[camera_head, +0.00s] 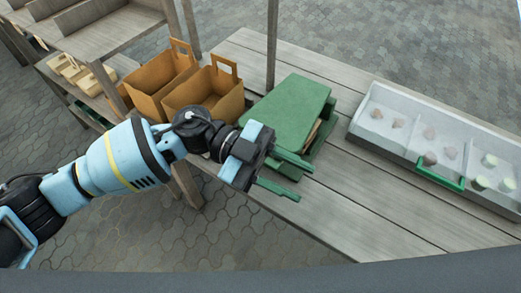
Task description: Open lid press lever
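A green box (329,129) stands on the wooden table, with its flat green lid (291,108) over most of it. The lid sits askew, and a gap at the right side shows something tan inside. My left gripper (305,184) is in front of the box, its two green fingers spread apart with nothing between them. The upper finger overlaps the box's near side in the picture; I cannot tell whether it touches. I can make out no clear lever on the box; its near lower part is partly hidden by the gripper. My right gripper is not in view.
Two brown paper bags (206,94) stand left of the box. A long pale tray (378,147) with several small lumps and a green handle (441,176) lies at the right. A wooden post (272,45) rises behind the box. The table's front middle (370,215) is clear.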

